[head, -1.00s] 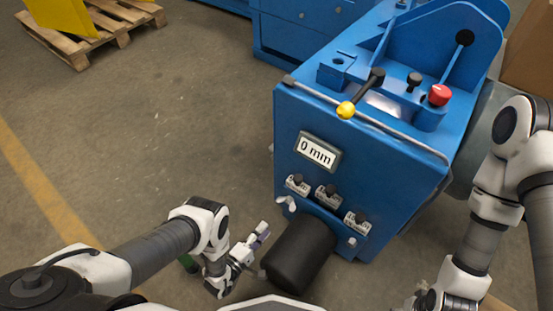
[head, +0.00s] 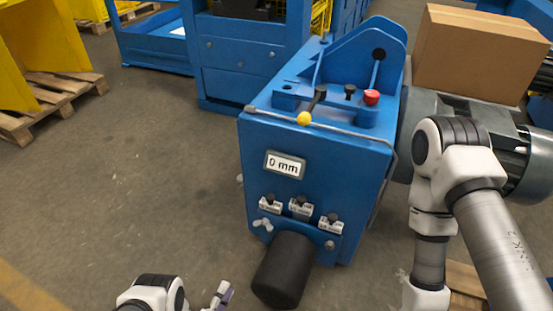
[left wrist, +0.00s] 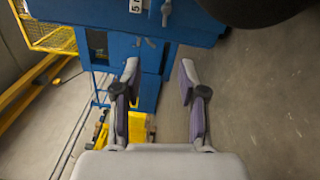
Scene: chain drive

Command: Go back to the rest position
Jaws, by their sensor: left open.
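My left gripper (head: 222,296) is at the bottom of the head view, left of the black cylinder (head: 284,270) on the front of the blue machine (head: 330,180). In the left wrist view its two fingers (left wrist: 157,95) are apart with nothing between them. The fingers point toward blue machinery (left wrist: 115,45) in the background. My right arm comes down the right side of the head view, and its gripper is out of the picture.
The blue machine carries a 0 mm display (head: 285,165), a lever with a yellow knob (head: 304,118) and a red knob (head: 371,97). A cardboard box (head: 478,55) sits behind on the right. Yellow parts rest on a pallet (head: 50,95) at left. Floor between is clear.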

